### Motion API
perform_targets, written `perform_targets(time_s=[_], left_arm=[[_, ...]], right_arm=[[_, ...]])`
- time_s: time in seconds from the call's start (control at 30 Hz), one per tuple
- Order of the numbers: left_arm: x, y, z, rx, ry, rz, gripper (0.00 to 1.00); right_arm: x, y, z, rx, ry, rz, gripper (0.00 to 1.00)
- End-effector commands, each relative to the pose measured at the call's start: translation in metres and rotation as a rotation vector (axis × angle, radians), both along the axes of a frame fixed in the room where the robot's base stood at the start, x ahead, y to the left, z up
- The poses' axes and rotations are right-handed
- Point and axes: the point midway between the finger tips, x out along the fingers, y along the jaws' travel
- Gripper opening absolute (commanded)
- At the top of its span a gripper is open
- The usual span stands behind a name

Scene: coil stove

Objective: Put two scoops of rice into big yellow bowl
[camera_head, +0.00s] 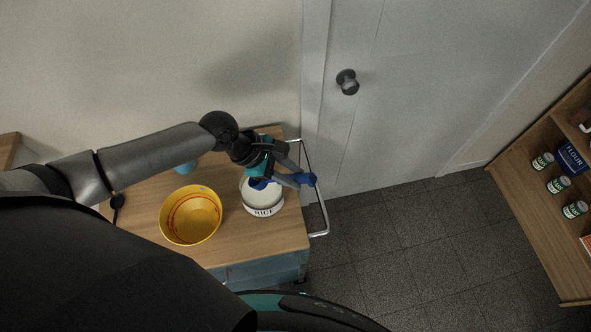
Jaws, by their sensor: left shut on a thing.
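The big yellow bowl (190,238) stands upright on the wooden cart top, left of the rice container. The white container (262,210) is labelled RICE, is open at the top and shows white contents. My left gripper (284,180) is above the rice container and shut on a blue thing that looks like a scoop (260,184). Part of the blue scoop is at the container's mouth; whether it touches the rice is hidden. My right gripper is out of view.
A light blue object (186,167) is partly hidden behind my left arm. The cart (235,252) has a metal handle rail (322,205) at its right. A door (425,95) is behind. A shelf (535,225) with cans and flour stands at the far right.

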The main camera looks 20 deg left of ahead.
Motion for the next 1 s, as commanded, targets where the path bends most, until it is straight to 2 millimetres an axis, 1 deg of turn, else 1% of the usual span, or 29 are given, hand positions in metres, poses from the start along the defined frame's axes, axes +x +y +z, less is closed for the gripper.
perform_targets(time_s=[0.37, 0.5, 1.0], left_arm=[[0.000, 0.001, -0.023, -0.001, 0.000, 0.001, 0.00], [0.000, 0.001, -0.033, -0.001, -0.002, 0.000, 0.00], [0.000, 0.003, -0.057, 0.000, -0.001, 0.000, 0.00]], right_arm=[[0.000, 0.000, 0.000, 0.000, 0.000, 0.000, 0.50], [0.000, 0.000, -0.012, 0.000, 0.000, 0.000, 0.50], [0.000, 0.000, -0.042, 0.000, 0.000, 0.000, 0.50]])
